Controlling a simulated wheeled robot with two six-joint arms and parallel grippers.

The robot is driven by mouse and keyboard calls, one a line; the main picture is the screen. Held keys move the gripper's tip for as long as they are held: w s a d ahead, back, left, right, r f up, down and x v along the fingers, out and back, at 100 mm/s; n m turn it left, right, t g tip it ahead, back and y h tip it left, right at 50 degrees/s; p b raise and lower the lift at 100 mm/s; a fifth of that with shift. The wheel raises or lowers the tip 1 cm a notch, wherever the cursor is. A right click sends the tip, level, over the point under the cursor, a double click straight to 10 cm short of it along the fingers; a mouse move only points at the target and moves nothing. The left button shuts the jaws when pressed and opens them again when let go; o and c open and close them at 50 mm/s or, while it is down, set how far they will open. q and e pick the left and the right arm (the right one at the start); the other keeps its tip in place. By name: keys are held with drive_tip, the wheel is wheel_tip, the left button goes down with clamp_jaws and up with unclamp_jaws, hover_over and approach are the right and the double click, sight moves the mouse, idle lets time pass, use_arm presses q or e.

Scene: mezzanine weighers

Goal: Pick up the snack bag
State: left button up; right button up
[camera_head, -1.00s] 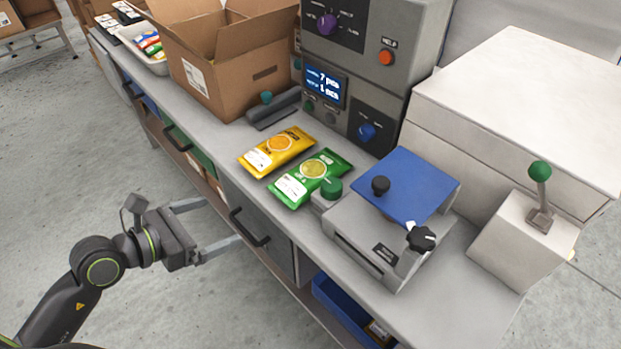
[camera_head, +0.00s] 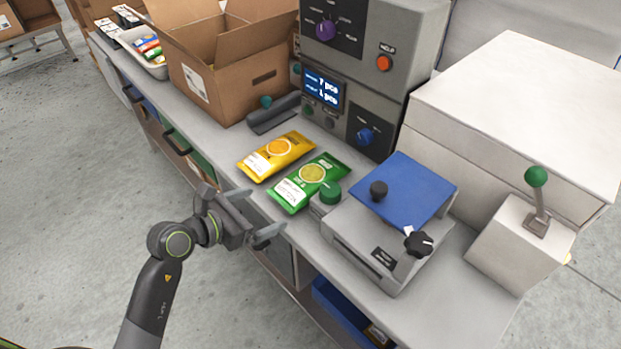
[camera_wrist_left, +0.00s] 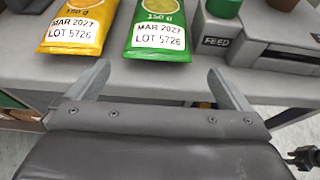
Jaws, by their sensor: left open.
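Two snack bags lie flat on the grey counter. The yellow bag (camera_head: 276,157) is on the left and the green bag (camera_head: 309,182) is beside it, to the right. My left gripper (camera_head: 258,213) is open and empty at the counter's front edge, short of both bags. In the left wrist view, the yellow bag (camera_wrist_left: 79,24) and green bag (camera_wrist_left: 160,27) lie ahead of the open fingers (camera_wrist_left: 165,82), with printed date and lot labels facing me. The green bag is ahead of the gap between the fingers; the yellow bag is toward the left finger. My right gripper is not in view.
A grey weigher with a lit display (camera_head: 323,86) stands behind the bags. A device with a blue plate (camera_head: 414,187) and green button (camera_head: 330,192) stands close right of the green bag. An open cardboard box (camera_head: 258,88) is at the back left.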

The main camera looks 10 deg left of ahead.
sight(280, 201)
use_arm(q)
drive_tip(key=shift+p+x, duration=0.5)
drive_tip(key=shift+x, duration=2.5)
drive_tip(key=shift+a, duration=0.2)
drive_tip(key=shift+c, duration=0.3)
drive_tip(key=c, duration=0.8)
